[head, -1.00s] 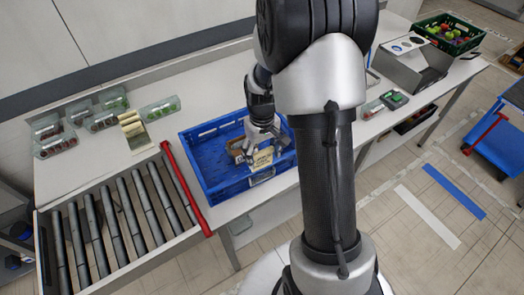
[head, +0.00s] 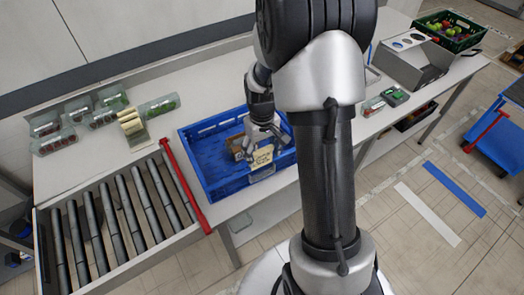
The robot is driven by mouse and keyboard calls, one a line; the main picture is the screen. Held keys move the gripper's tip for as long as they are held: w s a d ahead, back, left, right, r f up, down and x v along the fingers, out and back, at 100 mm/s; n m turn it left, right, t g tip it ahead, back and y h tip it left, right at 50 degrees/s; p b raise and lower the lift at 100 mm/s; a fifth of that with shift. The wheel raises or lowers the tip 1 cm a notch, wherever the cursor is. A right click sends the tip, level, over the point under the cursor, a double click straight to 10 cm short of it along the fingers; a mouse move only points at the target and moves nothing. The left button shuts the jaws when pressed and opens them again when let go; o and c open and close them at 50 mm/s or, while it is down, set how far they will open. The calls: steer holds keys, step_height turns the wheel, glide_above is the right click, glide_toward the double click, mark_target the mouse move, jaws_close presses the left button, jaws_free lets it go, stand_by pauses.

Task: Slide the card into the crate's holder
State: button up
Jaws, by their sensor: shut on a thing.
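The blue crate (head: 212,190) stands on the table just right of the red bar. A small cream card (head: 262,158) with faint marks is at the crate's near wall. My gripper (head: 260,146) reaches down over the crate and is shut on the card's upper part. The card's lower edge is at the holder (head: 263,176) on the outside of the near wall. The view is too small to tell whether the edge is inside the holder or just in front of it.
A roller conveyor (head: 115,222) ends at the red bar (head: 186,187) on the left. Several clear produce packs (head: 78,112) and a stack of cream cards (head: 133,128) are at the back left.

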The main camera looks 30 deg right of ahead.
steer(key=shift+f, duration=0.25)
steer(key=shift+f+b, duration=0.85)
steer(key=shift+f, duration=0.1)
steer(key=shift+f, duration=0.15)
steer(key=shift+f+b, duration=0.65)
steer(key=shift+f, duration=0.1)
steer(key=shift+f, duration=0.2)
steer(key=shift+f+b, duration=0.5)
steer(key=shift+b, duration=0.05)
stand_by(0.4)
steer(key=o, duration=0.8)
